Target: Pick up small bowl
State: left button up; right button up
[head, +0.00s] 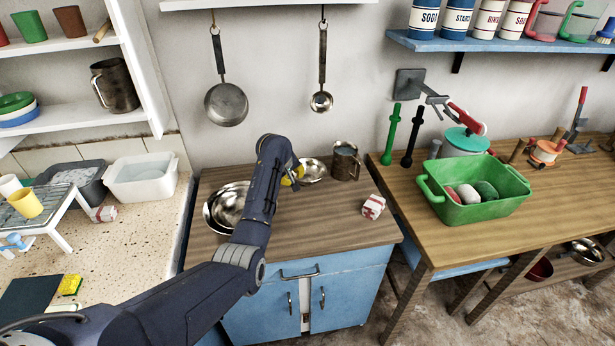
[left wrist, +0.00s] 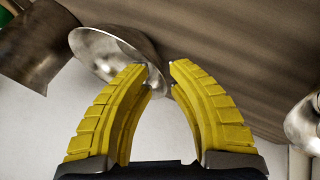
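The small bowl (head: 313,171), shiny metal, stands on the wooden top of the blue cabinet, near the wall. My left gripper (head: 296,177) is at the bowl's near left side, partly hidden by its own arm. In the left wrist view the yellow fingers (left wrist: 158,66) are open, with a narrow gap between the tips. The small bowl (left wrist: 108,48) lies beyond the left finger, and its rim reaches towards the gap. I cannot tell whether the fingers touch it. My right gripper is not in view.
A metal mug (head: 345,161) stands just right of the small bowl. Larger nested metal bowls (head: 217,219) sit to the left, partly behind my arm. A red and white box (head: 373,207) lies to the right. The cabinet top's (head: 325,232) front middle is clear.

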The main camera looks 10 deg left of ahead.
aim_at(308, 176)
pick_arm(q)
jog(key=shift+x, duration=1.8)
jog(key=shift+o, duration=0.3)
grip_shut()
